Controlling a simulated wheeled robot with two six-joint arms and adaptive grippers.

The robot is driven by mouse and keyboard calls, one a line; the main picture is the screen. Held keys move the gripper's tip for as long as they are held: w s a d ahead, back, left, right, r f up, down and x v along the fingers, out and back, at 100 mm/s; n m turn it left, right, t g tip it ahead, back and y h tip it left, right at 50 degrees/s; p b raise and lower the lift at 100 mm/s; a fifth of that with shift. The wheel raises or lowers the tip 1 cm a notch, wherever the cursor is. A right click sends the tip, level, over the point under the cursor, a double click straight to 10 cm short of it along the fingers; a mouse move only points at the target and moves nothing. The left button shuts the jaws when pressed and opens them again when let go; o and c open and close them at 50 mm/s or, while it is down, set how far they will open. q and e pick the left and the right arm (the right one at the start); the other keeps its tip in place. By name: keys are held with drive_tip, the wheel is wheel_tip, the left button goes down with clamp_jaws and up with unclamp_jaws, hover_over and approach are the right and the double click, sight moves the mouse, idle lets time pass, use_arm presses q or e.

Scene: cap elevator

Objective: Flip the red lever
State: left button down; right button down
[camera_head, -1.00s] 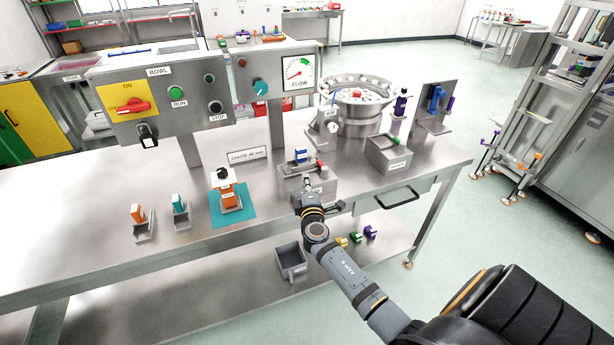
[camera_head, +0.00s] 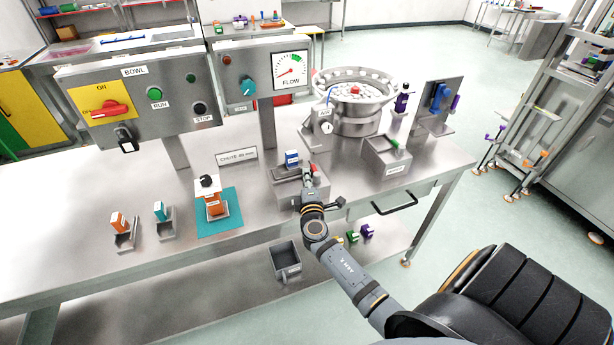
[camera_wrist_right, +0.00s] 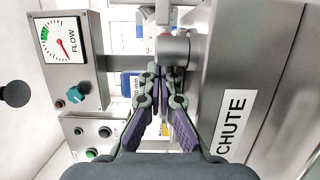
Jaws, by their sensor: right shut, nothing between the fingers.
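A small red-tipped part (camera_head: 314,167) stands on the grey chute block (camera_head: 288,192) at the bench's front edge. In the right wrist view this red end (camera_wrist_right: 166,36) sits on a grey round post, just beyond my fingertips. My right gripper (camera_head: 308,178) is at the chute block, close to the red part and partly hiding it. In the wrist view its fingers (camera_wrist_right: 160,73) are together with nothing between them. I cannot tell whether they touch the post. A red rotary handle (camera_head: 105,108) is on the yellow ON/OFF plate, far left. My left gripper is out of view.
A blue-and-white block (camera_head: 291,158) stands on the chute block behind the gripper. The bowl feeder (camera_head: 356,108) and a grey bin (camera_head: 388,160) are to the right. The control panel (camera_head: 140,95) rises at left.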

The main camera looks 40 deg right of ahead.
drive_tip(key=shift+d+f+b, duration=0.15)
drive_tip(key=shift+d+b, duration=0.05)
drive_tip(key=shift+b, duration=0.25)
drive_tip(key=shift+w+d, duration=0.1)
drive_tip(key=shift+s+a, duration=0.25)
drive_tip(key=shift+a, duration=0.05)
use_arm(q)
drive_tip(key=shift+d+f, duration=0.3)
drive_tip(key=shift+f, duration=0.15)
use_arm(e)
drive_tip(key=v, duration=1.1)
drive_tip(key=shift+s, duration=0.1)
